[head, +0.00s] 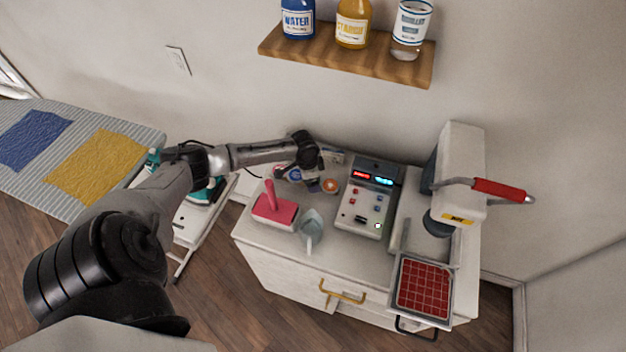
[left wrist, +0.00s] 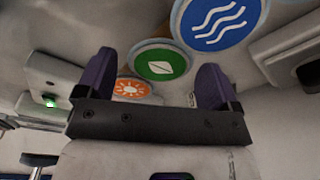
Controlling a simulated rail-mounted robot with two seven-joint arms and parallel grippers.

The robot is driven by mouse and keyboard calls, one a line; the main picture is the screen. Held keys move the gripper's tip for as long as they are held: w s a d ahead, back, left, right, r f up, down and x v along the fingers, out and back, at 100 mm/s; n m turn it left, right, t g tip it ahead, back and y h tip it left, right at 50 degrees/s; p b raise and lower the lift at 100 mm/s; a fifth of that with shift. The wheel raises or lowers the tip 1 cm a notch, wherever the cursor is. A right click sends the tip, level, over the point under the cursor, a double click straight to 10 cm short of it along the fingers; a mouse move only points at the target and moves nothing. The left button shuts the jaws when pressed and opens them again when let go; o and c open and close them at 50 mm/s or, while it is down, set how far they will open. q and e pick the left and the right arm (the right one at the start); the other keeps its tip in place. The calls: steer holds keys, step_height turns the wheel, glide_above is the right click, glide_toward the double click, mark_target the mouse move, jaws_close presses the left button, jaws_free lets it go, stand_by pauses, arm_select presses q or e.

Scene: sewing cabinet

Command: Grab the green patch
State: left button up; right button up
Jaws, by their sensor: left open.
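The green patch (left wrist: 160,61) is a round disc with a white leaf-like mark and a light rim. In the left wrist view it shows in the gap between the two purple fingers of my left gripper (left wrist: 155,72), which is open and empty. I cannot tell how far it lies beyond the fingertips. In the head view my left gripper (head: 312,186) is low over the cabinet top, and it and the wrist hide the green patch. An orange sun patch (left wrist: 131,88) and a larger blue wave patch (left wrist: 220,20) lie on either side. My right gripper is not in view.
A press with a red handle (head: 500,190) and a red gridded pad (head: 424,290) are at right. A bottle shelf (head: 345,60) hangs above.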

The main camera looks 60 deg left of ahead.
arm_select(q)
steer(key=shift+f, duration=0.1)
steer(key=shift+c, duration=0.4)
steer(key=c, duration=0.9)
steer(key=shift+c, duration=0.2)
